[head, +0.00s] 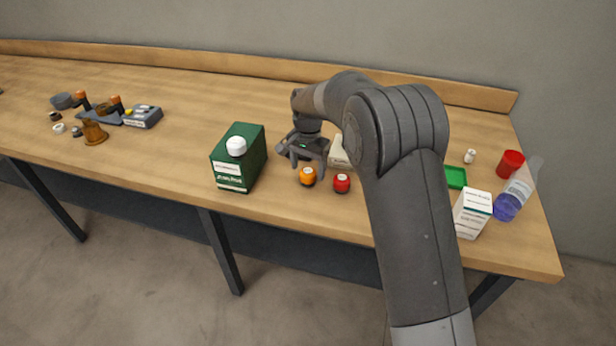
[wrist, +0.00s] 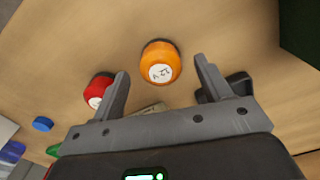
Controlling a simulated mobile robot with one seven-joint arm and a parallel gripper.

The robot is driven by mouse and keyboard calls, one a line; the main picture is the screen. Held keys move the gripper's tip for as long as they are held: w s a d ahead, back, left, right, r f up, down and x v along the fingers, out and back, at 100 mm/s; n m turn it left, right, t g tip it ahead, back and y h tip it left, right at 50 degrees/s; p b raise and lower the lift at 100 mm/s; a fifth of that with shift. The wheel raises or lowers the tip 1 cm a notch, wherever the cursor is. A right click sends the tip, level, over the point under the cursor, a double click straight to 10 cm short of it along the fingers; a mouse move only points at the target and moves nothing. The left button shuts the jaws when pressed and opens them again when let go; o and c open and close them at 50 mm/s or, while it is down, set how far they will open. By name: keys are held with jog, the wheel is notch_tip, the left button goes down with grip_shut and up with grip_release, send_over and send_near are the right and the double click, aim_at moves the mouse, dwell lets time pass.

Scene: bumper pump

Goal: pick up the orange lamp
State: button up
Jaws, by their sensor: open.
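The orange lamp (head: 307,176) is a small rounded orange thing with a white label, standing on the wooden table right of the green box. In the wrist view the orange lamp (wrist: 160,62) shows whole, just beyond the fingertips and roughly centred between them. My gripper (head: 307,160) is open and empty, just above and behind the lamp in the head view. Its two spread fingers also show in the wrist view (wrist: 162,72). The lamp does not appear held.
A red lamp-like thing (head: 341,183) stands close on the right, near one finger in the wrist view (wrist: 98,91). A green box with a white cap (head: 240,160) stands left. A white carton (head: 472,213), bottle (head: 515,190) and red cup (head: 510,163) are at the right end.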

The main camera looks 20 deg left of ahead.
notch_tip(320, 180, down, 3)
jog(key=shift+r, duration=0.1)
jog(key=c, duration=1.1)
